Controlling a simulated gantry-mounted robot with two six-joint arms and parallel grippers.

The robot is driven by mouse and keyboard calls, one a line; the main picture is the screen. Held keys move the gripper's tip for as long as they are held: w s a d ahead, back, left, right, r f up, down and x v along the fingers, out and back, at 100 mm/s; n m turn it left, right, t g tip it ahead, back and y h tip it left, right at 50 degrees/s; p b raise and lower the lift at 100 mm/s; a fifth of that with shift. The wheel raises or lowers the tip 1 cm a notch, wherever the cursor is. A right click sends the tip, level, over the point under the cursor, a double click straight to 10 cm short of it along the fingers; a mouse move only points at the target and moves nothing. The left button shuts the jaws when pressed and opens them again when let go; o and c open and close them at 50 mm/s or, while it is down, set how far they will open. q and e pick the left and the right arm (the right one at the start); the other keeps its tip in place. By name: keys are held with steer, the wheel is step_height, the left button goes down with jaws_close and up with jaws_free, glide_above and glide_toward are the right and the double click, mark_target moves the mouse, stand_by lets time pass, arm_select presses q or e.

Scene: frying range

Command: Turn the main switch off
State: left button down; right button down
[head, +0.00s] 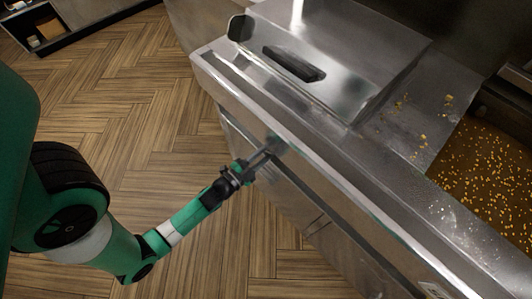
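My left gripper (262,158) is at the front face of the steel frying range (330,170), just below its top edge. The gripper's two fingers reach toward the panel, and a slight gap seems to show between them. I cannot tell whether the fingertips touch the panel. No main switch can be made out clearly; the spot at the fingertips is small and partly covered by the gripper. My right gripper is not in view.
A steel lid with a dark handle (293,64) lies on top of the range. A fryer basin with yellow crumbs (480,175) is at the right. Cabinet doors (300,205) are below the front edge. The wooden floor (145,95) at the left is clear.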

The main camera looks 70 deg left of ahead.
arm_select(q)
steer(key=m, duration=0.2)
steer(key=m+b, duration=0.1)
steer(key=shift+f+m+b, duration=0.2)
steer(key=shift+m+b, duration=0.1)
steer(key=shift+m, duration=0.1)
steer(key=shift+m+b, duration=0.7)
steer(key=shift+m, duration=1.3)
steer(key=shift+d, duration=0.1)
steer(key=c, duration=0.7)
jaws_free()
